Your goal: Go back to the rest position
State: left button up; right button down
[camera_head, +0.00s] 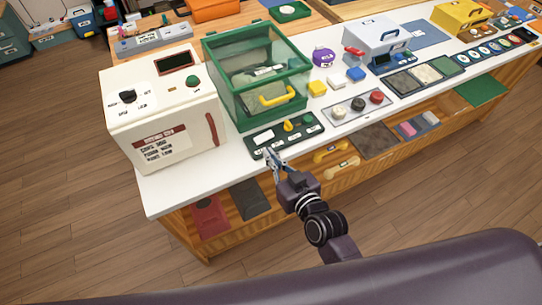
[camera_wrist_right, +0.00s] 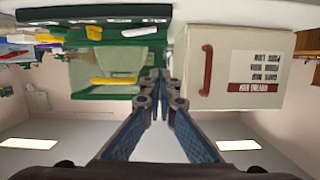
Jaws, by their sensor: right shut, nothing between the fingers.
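My right gripper (camera_head: 272,158) is at the front edge of the white counter (camera_head: 175,187), close to the green panel (camera_head: 290,134) with its knobs. Its fingers are shut and hold nothing. The wrist view is upside down and shows the two blue-grey fingers of the right gripper (camera_wrist_right: 158,85) together at their tips, in front of the green box and the white box. Whether the fingers touch the panel or the counter edge I cannot tell. My left gripper is not in view.
A white box (camera_head: 150,115) with dials and a red handle stands at the left, beside a green clear-walled box (camera_head: 232,90) with a yellow handle. Trays and small coloured blocks fill the counter to the right. A wooden shelf below holds several items.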

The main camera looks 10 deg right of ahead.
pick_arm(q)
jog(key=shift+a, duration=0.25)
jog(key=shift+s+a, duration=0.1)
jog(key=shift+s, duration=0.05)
